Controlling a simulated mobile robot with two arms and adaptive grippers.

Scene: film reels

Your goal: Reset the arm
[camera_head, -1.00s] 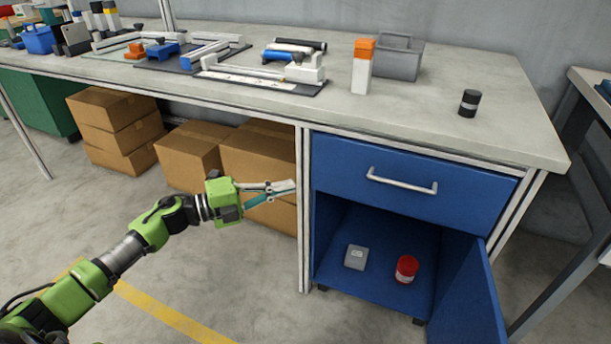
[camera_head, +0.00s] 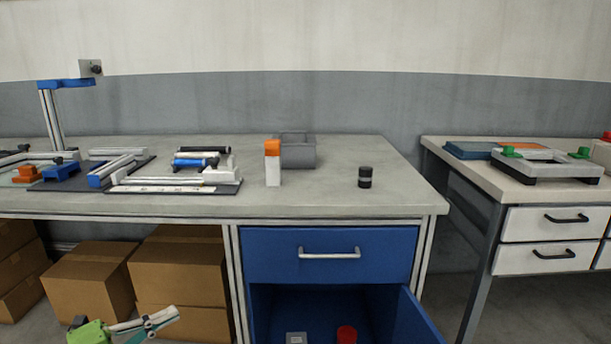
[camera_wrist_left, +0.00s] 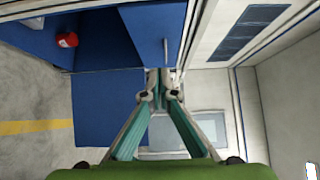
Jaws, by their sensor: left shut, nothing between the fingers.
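My left gripper (camera_head: 158,322) is low at the bottom left of the head view, in front of the cardboard boxes under the workbench. It is shut and empty, its fingertips pointing right. The left wrist view also shows the gripper (camera_wrist_left: 160,78) with its fingertips together. Most of my left arm is below the head view's edge. My right gripper is in neither view.
The blue cabinet (camera_head: 330,255) has a shut drawer above an open compartment, its door (camera_head: 412,318) swung out. Inside are a red container (camera_head: 346,334) and a grey box (camera_head: 296,338). An orange-and-white bottle (camera_head: 272,165), grey bin and black cylinder stand on the workbench (camera_head: 330,200).

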